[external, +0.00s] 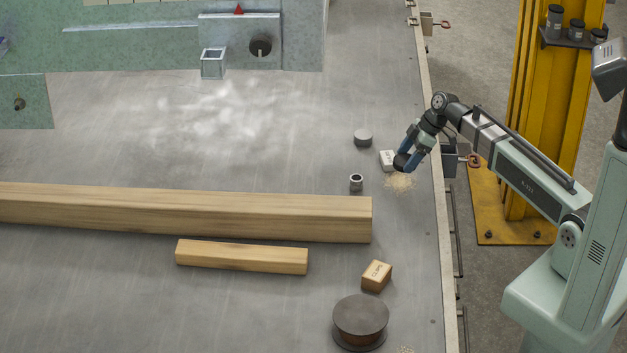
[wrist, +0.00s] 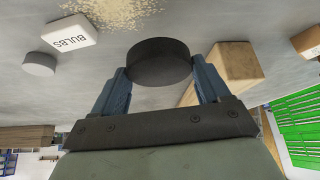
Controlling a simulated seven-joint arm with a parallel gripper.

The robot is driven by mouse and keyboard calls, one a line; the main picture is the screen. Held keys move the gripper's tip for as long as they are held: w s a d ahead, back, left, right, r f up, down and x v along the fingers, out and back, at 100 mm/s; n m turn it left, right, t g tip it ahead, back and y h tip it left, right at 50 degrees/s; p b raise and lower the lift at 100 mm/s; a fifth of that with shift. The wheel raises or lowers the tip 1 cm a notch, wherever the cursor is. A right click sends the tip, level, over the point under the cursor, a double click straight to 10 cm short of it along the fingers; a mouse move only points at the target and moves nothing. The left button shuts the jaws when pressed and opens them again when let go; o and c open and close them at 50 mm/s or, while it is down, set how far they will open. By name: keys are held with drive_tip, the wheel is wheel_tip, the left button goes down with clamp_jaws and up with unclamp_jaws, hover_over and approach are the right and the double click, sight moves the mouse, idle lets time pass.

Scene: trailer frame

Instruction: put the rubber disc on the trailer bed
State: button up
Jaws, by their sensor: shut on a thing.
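The rubber disc is a short black cylinder (wrist: 159,61) held between my two blue fingers in the wrist view. My gripper (wrist: 160,78) is shut on its sides. In the external view my gripper (external: 406,158) is over the right part of the trailer bed, and the disc (external: 401,162) shows as a dark shape at the fingertips, partly hidden. It looks to be above the grey metal trailer bed (external: 280,155), beside a white box and over a patch of sawdust; the exact height is hard to tell.
Near my gripper are the white BULBS box (external: 386,159), a grey puck (external: 363,138), a metal ring (external: 356,182) and sawdust (external: 400,182). A long beam (external: 200,212), a shorter timber (external: 242,257), a small brown box (external: 377,276) and a spool (external: 360,317) lie nearer the camera.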

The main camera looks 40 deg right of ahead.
sight(404, 159)
drive_tip(key=r, duration=0.5)
drive_tip(key=shift+w+a+r, duration=0.1)
drive_tip(key=shift+w+a, duration=0.25)
drive_tip(key=w+a+n, duration=0.1)
drive_tip(key=w+a, duration=0.2)
drive_tip(key=a, duration=0.7)
drive_tip(key=w+a+n+g, duration=0.1)
drive_tip(key=w+a, duration=0.3)
drive_tip(key=a, duration=0.7)
drive_tip(key=w+a+n+g, duration=0.1)
drive_tip(key=w+a+n, duration=0.1)
drive_tip(key=a, duration=0.8)
drive_tip(key=shift+w+a+y, duration=0.3)
drive_tip(key=shift+w+y, duration=0.1)
drive_tip(key=shift+w, duration=0.35)
drive_tip(key=s+a+n+g, duration=0.1)
drive_tip(key=s+a+n, duration=0.15)
drive_tip(key=a, duration=1.65)
drive_tip(key=s+a+n+g, duration=0.15)
drive_tip(key=s+a, duration=0.25)
drive_tip(key=a, duration=1.6)
drive_tip(key=shift+n, duration=0.3)
drive_tip(key=shift+s+d+f, duration=0.1)
drive_tip(key=shift+d+f, duration=0.1)
drive_tip(key=shift+f, duration=2.35)
drive_tip(key=shift+d+f, duration=0.15)
drive_tip(key=shift+f, duration=2.35)
drive_tip(key=shift+s+d+f, duration=0.1)
drive_tip(key=shift+d+f, duration=0.1)
drive_tip(key=shift+f, duration=2.35)
